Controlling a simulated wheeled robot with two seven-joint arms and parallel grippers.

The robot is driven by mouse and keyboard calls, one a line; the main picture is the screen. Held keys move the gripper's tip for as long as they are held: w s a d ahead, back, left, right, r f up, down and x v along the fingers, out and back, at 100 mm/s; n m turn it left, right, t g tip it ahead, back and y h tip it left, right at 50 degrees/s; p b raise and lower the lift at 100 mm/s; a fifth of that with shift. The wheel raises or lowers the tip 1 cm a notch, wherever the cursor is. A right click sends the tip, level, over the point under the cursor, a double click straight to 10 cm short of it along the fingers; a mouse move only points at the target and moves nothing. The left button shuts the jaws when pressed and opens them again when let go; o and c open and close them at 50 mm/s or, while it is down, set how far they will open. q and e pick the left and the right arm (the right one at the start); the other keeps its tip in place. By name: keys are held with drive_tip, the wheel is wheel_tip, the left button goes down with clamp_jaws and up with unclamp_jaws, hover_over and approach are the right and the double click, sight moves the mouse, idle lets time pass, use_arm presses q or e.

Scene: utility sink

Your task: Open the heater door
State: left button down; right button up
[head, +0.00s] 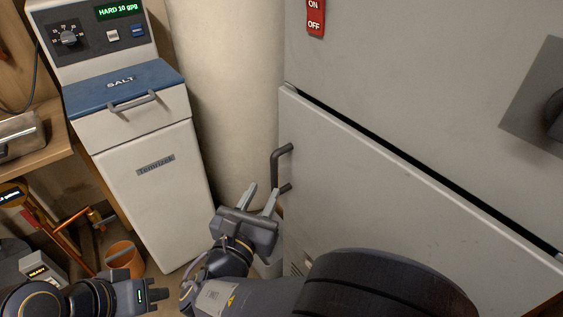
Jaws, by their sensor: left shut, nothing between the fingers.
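The heater door (400,205) is the large pale grey panel at the right. A dark gap runs along its top edge; I cannot tell whether it is ajar. Its dark grey bar handle (275,170) is upright near the door's left edge. My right gripper (262,189) is open and empty, just below and left of the handle, with its fingers pointing up toward it. I cannot tell whether a finger touches the handle. My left gripper (162,294) is shut and empty at the bottom left, well away from the door.
The upper heater panel (420,75) carries a red ON/OFF plate (315,17). A water softener (150,200) with a blue salt lid (122,87) stands at the left. A pale cylinder (225,90) stands between them. An orange bucket (124,260) is on the floor near my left gripper.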

sight(273, 175)
drive_tip(key=b+x, duration=0.1)
drive_tip(key=x, duration=0.6)
drive_tip(key=shift+w+d, duration=0.15)
drive_tip(key=shift+w, duration=0.05)
clamp_jaws()
